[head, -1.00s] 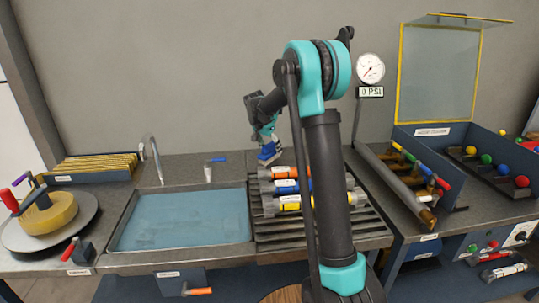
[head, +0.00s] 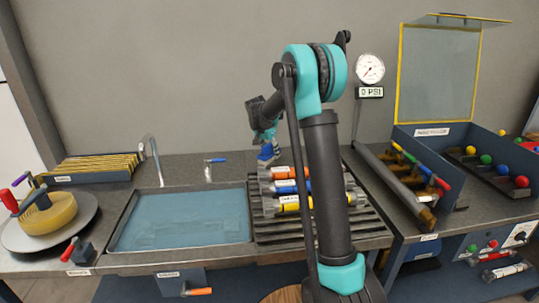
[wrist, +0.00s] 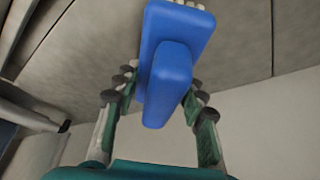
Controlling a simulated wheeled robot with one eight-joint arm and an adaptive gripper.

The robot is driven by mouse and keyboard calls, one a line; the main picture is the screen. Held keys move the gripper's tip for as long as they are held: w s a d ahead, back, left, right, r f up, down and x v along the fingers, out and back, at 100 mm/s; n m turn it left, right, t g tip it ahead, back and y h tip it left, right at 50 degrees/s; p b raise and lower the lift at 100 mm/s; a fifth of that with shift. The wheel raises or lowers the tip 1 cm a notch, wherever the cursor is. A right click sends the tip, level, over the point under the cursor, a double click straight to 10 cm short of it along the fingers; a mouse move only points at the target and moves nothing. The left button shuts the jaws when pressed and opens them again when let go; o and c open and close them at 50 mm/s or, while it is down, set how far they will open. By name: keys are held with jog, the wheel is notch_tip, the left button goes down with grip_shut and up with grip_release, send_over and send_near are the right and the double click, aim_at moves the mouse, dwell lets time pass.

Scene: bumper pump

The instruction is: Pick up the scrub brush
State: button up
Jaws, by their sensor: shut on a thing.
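The scrub brush is a blue block with a raised blue grip and pale bristles. In the wrist view the brush (wrist: 168,75) is between the two fingers of my gripper (wrist: 163,105), which is shut on its grip. The bristles show at the top edge of that view. In the head view the brush (head: 267,153) hangs below my gripper (head: 266,138), at the back of the counter just behind the ribbed rack. Whether its bristles touch anything is too small to tell.
The ribbed rack (head: 290,233) holds orange, blue and yellow cylinders (head: 290,187). A sink basin (head: 180,220) with a tap (head: 154,160) is to the left. A pressure gauge (head: 370,68) stands to the right, beside a blue tray with coloured balls (head: 487,158).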

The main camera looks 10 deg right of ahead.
notch_tip(320, 180, up, 20)
dwell(0.6)
jog(key=o, duration=0.6)
jog(key=shift+c, duration=1.4)
